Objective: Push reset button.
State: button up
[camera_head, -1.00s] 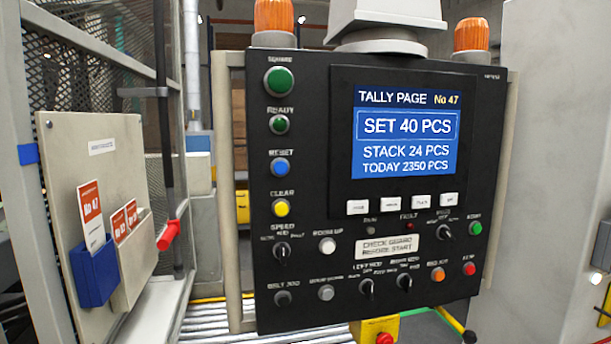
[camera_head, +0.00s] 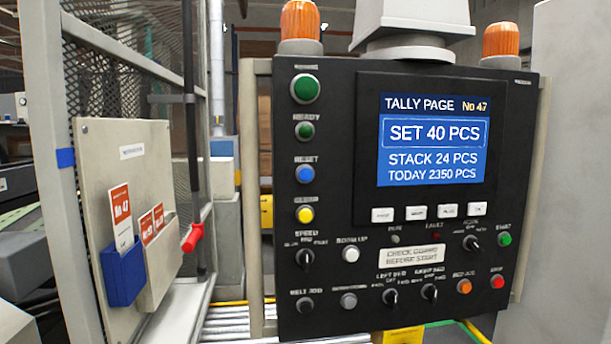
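The black control panel (camera_head: 335,120) stands upright in front of me. The blue round button (camera_head: 305,174) under the label RESET is in its left column. A green READY button (camera_head: 305,130) is above it and a yellow button (camera_head: 305,214) below it. A larger green button (camera_head: 305,88) is at the top of the column. The screen (camera_head: 432,139) reads "TALLY PAGE No 47", "SET 40 PCS", "STACK 24 PCS" and "TODAY 2350 PCS". My gripper is not in view. Nothing covers the blue button.
To the left stands a mesh guard (camera_head: 120,70) with a beige board (camera_head: 110,165), a blue card holder (camera_head: 122,275) and a red handle (camera_head: 193,237). Rollers (camera_head: 228,322) lie low behind the panel. Orange lamps (camera_head: 300,20) top the panel. A pale wall (camera_head: 572,150) is at right.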

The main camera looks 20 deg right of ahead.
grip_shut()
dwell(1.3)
